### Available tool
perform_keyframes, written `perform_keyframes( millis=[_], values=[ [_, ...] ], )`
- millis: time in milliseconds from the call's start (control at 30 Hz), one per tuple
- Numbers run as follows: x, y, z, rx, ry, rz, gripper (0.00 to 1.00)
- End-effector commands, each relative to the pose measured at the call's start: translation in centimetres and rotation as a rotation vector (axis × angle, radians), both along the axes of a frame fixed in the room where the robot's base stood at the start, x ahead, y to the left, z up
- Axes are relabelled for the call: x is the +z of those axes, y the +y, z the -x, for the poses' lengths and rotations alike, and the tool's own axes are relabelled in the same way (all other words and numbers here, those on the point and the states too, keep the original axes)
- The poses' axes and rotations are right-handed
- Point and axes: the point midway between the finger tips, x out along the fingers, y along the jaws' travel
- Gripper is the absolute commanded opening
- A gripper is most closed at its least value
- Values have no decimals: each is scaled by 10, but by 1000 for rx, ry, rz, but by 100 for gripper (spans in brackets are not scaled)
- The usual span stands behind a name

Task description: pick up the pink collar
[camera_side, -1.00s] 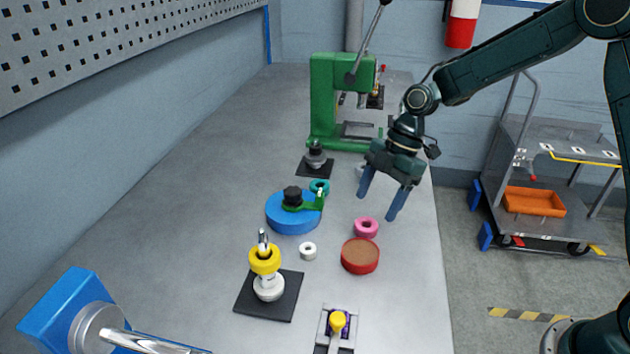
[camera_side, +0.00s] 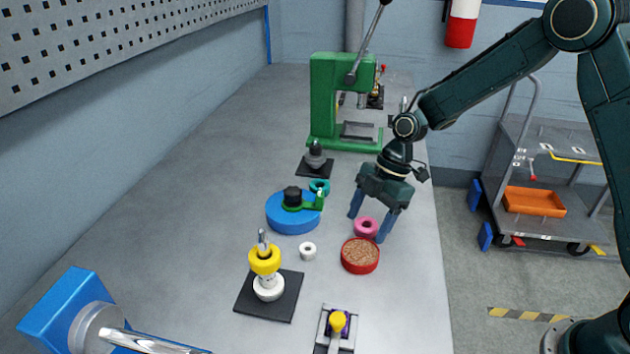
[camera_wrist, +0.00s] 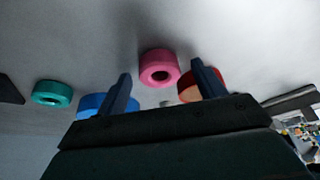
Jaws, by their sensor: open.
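The pink collar (camera_side: 366,226) is a short thick ring lying flat on the grey bench, just behind the red dish. My gripper (camera_side: 367,228) is open and points down, with one finger on each side of the collar in the side view. In the wrist view the collar (camera_wrist: 159,68) appears beyond the fingertips and between them, with its hole visible. My gripper (camera_wrist: 160,82) holds nothing in that view. I cannot tell whether either finger touches the collar.
A red dish (camera_side: 360,256) stands close in front of the collar. A blue disc (camera_side: 292,216) with a green arm, a teal ring (camera_side: 319,187) and a white ring (camera_side: 308,251) lie to the left. A green press (camera_side: 325,100) stands behind. The bench's right edge is near.

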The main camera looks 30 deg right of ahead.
Motion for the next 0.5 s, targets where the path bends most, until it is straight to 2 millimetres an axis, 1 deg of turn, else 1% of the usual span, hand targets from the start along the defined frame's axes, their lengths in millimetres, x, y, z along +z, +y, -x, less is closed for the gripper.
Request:
perform_keyframes(
  millis=[300, 367, 500],
  values=[
    [0, 0, 0, 0, 0, 0, 69],
    [0, 0, 0, 0, 0, 0, 57],
    [1, 0, 0, 0, 0, 0, 30]
  ],
)
